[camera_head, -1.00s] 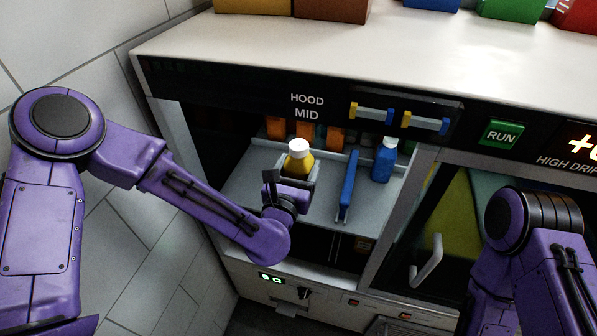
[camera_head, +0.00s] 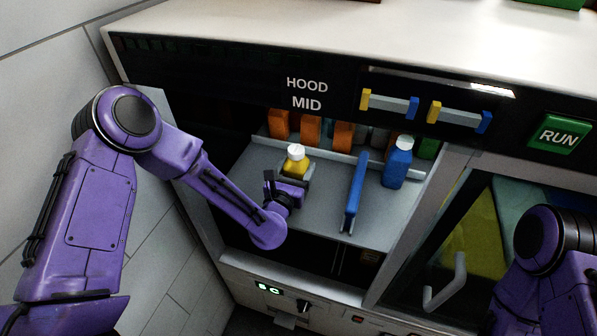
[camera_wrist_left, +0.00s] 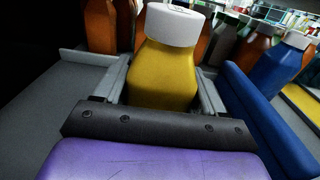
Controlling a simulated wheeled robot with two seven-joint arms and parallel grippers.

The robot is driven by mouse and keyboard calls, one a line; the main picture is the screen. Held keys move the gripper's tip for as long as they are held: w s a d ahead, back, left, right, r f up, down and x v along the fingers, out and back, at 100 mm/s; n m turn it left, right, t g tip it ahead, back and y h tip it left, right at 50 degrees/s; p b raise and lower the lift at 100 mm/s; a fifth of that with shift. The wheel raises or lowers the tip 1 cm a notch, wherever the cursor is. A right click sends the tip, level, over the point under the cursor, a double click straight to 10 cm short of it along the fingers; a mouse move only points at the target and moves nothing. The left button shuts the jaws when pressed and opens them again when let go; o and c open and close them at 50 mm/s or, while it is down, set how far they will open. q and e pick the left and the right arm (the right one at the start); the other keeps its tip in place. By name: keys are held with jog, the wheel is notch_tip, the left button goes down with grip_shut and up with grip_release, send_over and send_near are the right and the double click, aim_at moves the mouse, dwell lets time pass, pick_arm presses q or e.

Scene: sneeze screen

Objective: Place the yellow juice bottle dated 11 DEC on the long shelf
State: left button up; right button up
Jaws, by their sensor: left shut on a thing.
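A yellow juice bottle (camera_head: 295,161) with a white cap is upright in the hood bay, over the grey shelf (camera_head: 260,160). My left gripper (camera_head: 293,178) is shut on it from the front. The bottle also shows in the left wrist view (camera_wrist_left: 165,75), between the two grey fingers (camera_wrist_left: 160,88). Its date cannot be read. I cannot tell whether its base touches the shelf, as the gripper hides it. My right arm shows at the lower right, but its gripper is out of view.
A blue divider (camera_head: 354,190) stands right of the yellow bottle, with a blue bottle (camera_head: 398,163) beyond it. Several orange bottles (camera_head: 311,132) stand behind a low rail. The hood panel (camera_head: 230,85) overhangs the bay. Shelf left of the bottle is bare.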

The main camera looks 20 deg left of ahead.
pick_arm(q)
jog(key=shift+s+r, duration=0.15)
jog(key=shift+s, duration=0.25)
jog(key=o, duration=1.5)
jog(key=shift+w+f, duration=0.15)
jog(key=shift+f, duration=0.1)
jog(key=shift+r, duration=0.2)
jog(key=shift+s, duration=0.3)
jog(key=s+b, duration=0.3)
jog(key=s, duration=0.8)
jog(key=shift+s+a, duration=0.2)
jog(key=shift+s, duration=0.05)
